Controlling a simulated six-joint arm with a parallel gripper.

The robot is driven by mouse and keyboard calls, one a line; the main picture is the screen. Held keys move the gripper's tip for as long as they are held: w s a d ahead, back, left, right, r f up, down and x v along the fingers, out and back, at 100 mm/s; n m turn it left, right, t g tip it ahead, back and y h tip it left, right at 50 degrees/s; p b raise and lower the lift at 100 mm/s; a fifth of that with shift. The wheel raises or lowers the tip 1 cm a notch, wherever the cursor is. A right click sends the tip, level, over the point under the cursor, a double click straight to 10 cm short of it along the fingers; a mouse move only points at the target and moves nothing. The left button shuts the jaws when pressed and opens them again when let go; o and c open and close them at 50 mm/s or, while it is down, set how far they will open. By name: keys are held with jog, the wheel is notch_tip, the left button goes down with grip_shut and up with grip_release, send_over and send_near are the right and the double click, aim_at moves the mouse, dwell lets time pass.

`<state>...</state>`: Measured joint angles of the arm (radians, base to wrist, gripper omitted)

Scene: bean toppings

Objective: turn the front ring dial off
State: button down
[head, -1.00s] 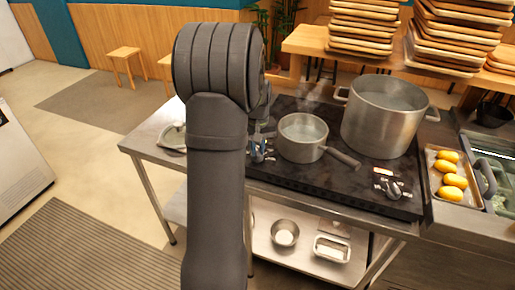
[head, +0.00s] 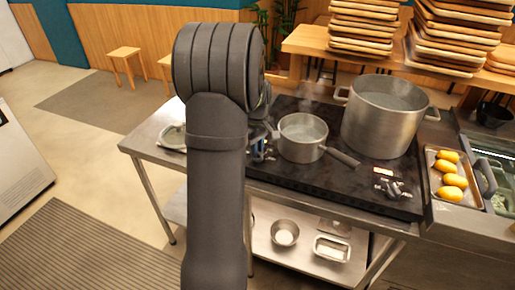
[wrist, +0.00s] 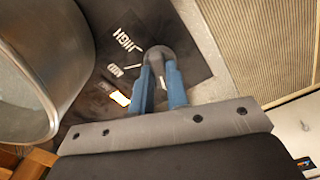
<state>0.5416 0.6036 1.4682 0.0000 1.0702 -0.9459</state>
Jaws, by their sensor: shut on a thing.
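My gripper (wrist: 160,68) has its two blue fingers closed around a dark grey dial (wrist: 158,52) on the black stove top, seen in the wrist view. White words HIGH and MID are printed beside this dial, and a small orange-lit patch (wrist: 119,98) glows near it. In the head view my gripper (head: 261,150) is at the front left of the stove (head: 318,178), partly behind my own arm, and the held dial is hidden there. A second dial (head: 395,188) is at the stove's front right, clear of my gripper.
A small saucepan (head: 302,138) stands close beside my gripper, its handle pointing front right. A large steaming pot (head: 382,115) stands behind it on the right. A tray (head: 437,190) of yellow food is right of the stove.

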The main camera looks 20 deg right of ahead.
dwell(0.3)
jog(key=c, duration=1.4)
grip_release()
notch_tip(320, 180, up, 18)
jog(key=shift+f, duration=0.2)
jog(key=shift+f, duration=0.1)
notch_tip(320, 180, down, 17)
jog(key=shift+f, duration=0.2)
jog(key=shift+r, duration=0.1)
